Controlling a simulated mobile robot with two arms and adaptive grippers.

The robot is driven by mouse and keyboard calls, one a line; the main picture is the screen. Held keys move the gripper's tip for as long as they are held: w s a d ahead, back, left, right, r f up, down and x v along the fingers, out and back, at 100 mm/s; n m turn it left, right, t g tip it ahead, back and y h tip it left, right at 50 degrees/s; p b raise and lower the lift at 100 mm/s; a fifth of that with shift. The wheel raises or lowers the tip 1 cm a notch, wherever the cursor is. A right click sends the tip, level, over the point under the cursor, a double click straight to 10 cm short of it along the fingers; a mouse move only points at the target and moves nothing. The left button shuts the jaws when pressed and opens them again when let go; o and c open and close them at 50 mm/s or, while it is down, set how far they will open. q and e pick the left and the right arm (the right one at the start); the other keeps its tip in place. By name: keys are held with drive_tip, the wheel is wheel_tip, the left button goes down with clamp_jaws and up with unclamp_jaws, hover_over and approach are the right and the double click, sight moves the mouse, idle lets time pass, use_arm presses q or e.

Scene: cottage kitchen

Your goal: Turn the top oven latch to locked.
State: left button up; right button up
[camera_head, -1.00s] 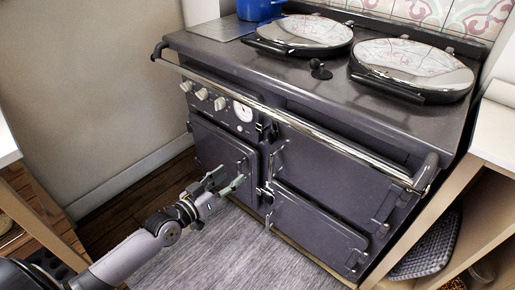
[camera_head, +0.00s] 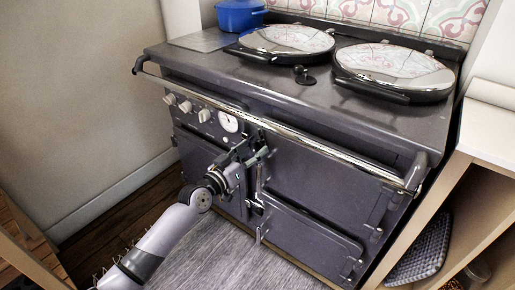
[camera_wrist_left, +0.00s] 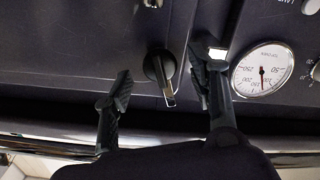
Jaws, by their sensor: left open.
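The top oven latch (camera_wrist_left: 160,68) is a dark round pivot with a short lever on the dark oven front. In the left wrist view its shiny lever end points down the picture. My left gripper (camera_wrist_left: 160,95) is open, with one finger on each side of the latch and gaps visible on both sides. In the head view my left gripper (camera_head: 250,154) is at the oven front below the rail and largely hides the latch. The dark oven (camera_head: 315,185) has its doors shut. My right gripper is not in view.
A shiny rail (camera_head: 290,135) runs along the oven front, close to my left gripper. A round gauge (camera_wrist_left: 262,69) sits beside one finger. Control knobs (camera_head: 186,106) are left of the gauge. A lower latch (camera_head: 256,207) is below. A shelf unit (camera_head: 485,150) stands at right.

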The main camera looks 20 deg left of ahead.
use_arm(q)
drive_tip(key=shift+x, duration=1.5)
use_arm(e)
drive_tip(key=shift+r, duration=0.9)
use_arm(q)
clamp_jaws()
